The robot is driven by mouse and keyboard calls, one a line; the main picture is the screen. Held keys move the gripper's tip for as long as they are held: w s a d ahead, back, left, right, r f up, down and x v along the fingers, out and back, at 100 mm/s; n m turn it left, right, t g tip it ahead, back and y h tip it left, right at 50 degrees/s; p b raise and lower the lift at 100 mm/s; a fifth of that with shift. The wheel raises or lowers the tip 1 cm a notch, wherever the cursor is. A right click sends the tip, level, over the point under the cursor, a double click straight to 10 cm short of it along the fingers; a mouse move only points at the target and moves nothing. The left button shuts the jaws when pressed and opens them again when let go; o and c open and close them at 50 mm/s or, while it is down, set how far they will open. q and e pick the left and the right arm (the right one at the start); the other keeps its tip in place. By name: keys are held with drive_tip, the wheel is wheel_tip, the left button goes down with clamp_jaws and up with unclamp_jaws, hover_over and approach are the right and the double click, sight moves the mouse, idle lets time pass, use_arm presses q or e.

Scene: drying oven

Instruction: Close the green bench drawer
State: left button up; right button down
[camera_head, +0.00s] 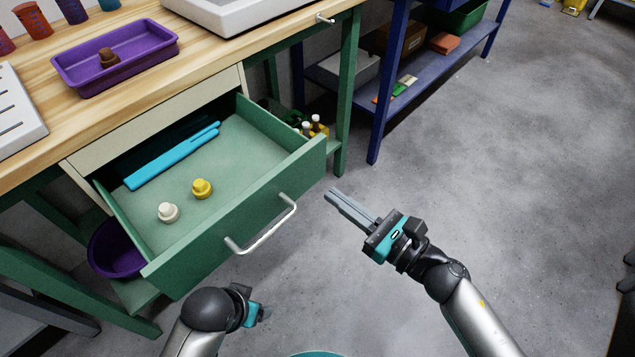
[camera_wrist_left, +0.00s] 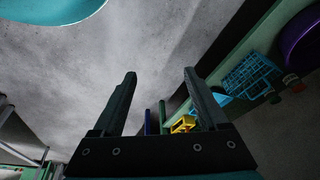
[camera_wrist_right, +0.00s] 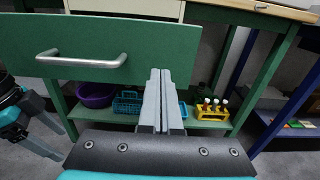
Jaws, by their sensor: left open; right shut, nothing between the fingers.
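The green bench drawer (camera_head: 232,219) is pulled out from under the wooden bench top. A pale bar handle (camera_head: 262,226) is on its front, and it also shows in the right wrist view (camera_wrist_right: 82,60). Inside lie cyan bars (camera_head: 172,156), a yellow knobbed piece (camera_head: 202,188) and a white one (camera_head: 168,212). My right gripper (camera_head: 331,194) is shut and empty, just right of the drawer front and apart from the handle. My left gripper (camera_wrist_left: 158,80) is open and empty, low in front of the drawer's left part; its fingers are mostly hidden in the head view.
The bench top (camera_head: 200,62) carries a purple tray (camera_head: 75,72) and other items. A lower shelf holds a purple bowl (camera_wrist_right: 95,95), a cyan basket (camera_wrist_right: 128,102) and a yellow rack (camera_wrist_right: 211,112). A blue shelf unit (camera_head: 381,100) stands behind right.

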sight(305, 175)
drive_tip(key=x, duration=0.4)
drive_tip(key=shift+w, duration=0.15)
drive_tip(key=shift+w+a, duration=0.4)
drive_tip(key=shift+a, duration=0.2)
use_arm(q)
drive_tip(key=shift+w+d+r, duration=0.1)
drive_tip(key=shift+w+r, duration=0.1)
drive_tip(key=shift+r, duration=0.45)
drive_tip(key=shift+b, duration=0.3)
